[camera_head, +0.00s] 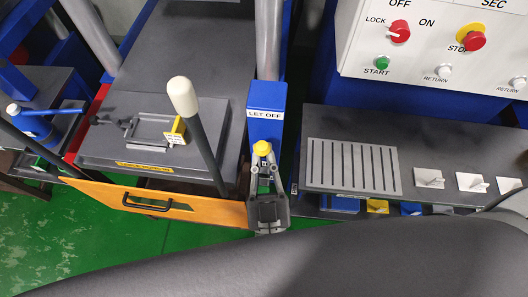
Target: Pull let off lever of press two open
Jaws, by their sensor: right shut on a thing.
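The blue let off post (265,101) stands upright right of the press bed, with a white "LET OFF" label. Below the label is the let off lever's yellow knob (262,148). My right gripper (262,165) is at this knob, its fingers shut on the lever just under it. The gripper hides the lower part of the lever. My left gripper is not in view.
A long lever with a white knob (182,96) rises left of the post, above an orange drawer front (150,201). A white control panel (430,50) and a slotted grey plate (352,167) are at right. Green floor shows at lower left.

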